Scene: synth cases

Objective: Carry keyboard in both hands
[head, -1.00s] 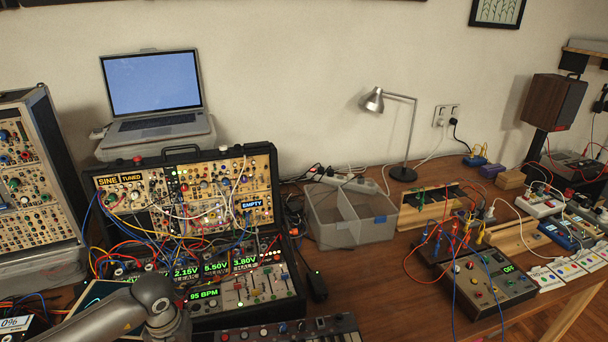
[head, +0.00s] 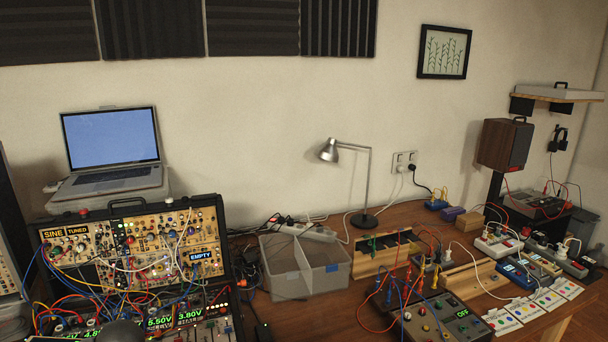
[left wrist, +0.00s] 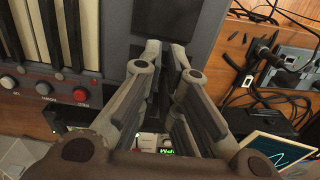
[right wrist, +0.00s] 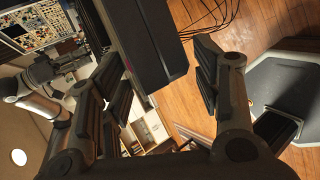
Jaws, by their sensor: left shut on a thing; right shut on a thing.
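The keyboard shows in the left wrist view (left wrist: 105,100) as a grey case with cream and black keys and red and white knobs. My left gripper (left wrist: 167,50) is shut on its edge, with the fingers close together. In the right wrist view the other end of the keyboard (right wrist: 150,35) is a plain dark case. It lies between the fingers of my right gripper (right wrist: 157,62), which is shut on it with the fingers wide apart. The exact contact is partly hidden. Neither the keyboard nor the grippers can be made out in the head view.
A wooden bench (head: 400,216) carries a patch-cabled synth case (head: 135,240), a laptop (head: 112,150), a clear divided bin (head: 305,272), a lamp (head: 331,151) and a cabled box (head: 435,320). Loose cables (left wrist: 270,15) lie near my left gripper. Wooden floor (right wrist: 265,25) shows by my right.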

